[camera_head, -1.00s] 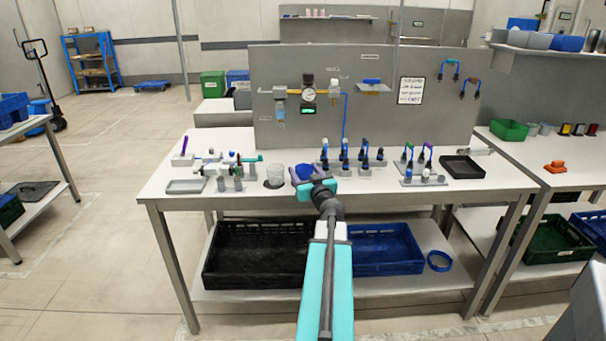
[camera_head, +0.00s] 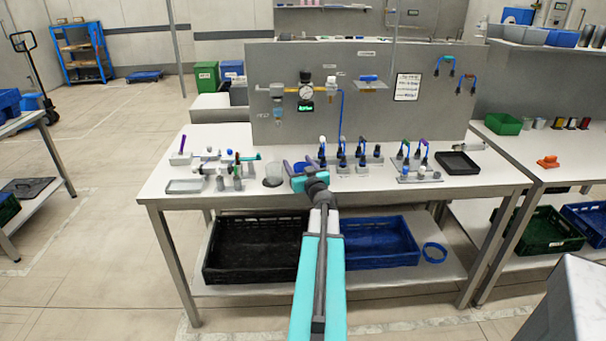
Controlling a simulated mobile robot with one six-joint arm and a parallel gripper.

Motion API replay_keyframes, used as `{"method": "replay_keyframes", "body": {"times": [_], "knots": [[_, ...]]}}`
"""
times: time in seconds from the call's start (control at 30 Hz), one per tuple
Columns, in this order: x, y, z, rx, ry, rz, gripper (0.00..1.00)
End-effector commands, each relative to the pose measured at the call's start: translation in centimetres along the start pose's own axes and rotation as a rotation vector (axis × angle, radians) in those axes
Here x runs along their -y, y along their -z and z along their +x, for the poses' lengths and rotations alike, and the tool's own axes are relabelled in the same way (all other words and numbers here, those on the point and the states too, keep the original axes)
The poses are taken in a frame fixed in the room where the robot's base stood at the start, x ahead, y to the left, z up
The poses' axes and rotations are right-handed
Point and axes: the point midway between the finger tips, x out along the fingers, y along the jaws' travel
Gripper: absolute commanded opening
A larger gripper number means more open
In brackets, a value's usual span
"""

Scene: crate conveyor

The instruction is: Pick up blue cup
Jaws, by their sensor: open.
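The blue cup (camera_head: 301,167) stands on the white table, mostly hidden behind my gripper; only a small blue part of it shows. My gripper (camera_head: 298,170) is open, with its fingers pointing away from me at the cup. One purple-grey finger shows on the left of the cup. I cannot tell whether the fingers touch it. A clear cup (camera_head: 273,175) stands just left of my gripper on a dark round base.
Small valves and fittings (camera_head: 345,155) stand close on the right. A grey tray (camera_head: 186,186) and several fittings (camera_head: 228,170) are on the left. A black tray (camera_head: 458,163) lies at the right. A grey panel (camera_head: 430,120) rises behind.

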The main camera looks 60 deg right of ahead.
Motion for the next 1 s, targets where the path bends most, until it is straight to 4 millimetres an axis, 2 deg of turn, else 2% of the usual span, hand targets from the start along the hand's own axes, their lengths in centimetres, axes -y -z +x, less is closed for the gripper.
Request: {"method": "replay_keyframes", "body": {"times": [0.27,0.47,0.77,1.0], "knots": [[0.04,0.02,0.01,0.000,0.000,0.000,0.58],[0.06,0.02,0.01,0.000,0.001,0.000,0.28],[0.08,0.07,0.02,0.000,0.001,0.000,0.27],[0.24,0.88,0.05,-0.001,0.003,-0.001,0.27]]}}
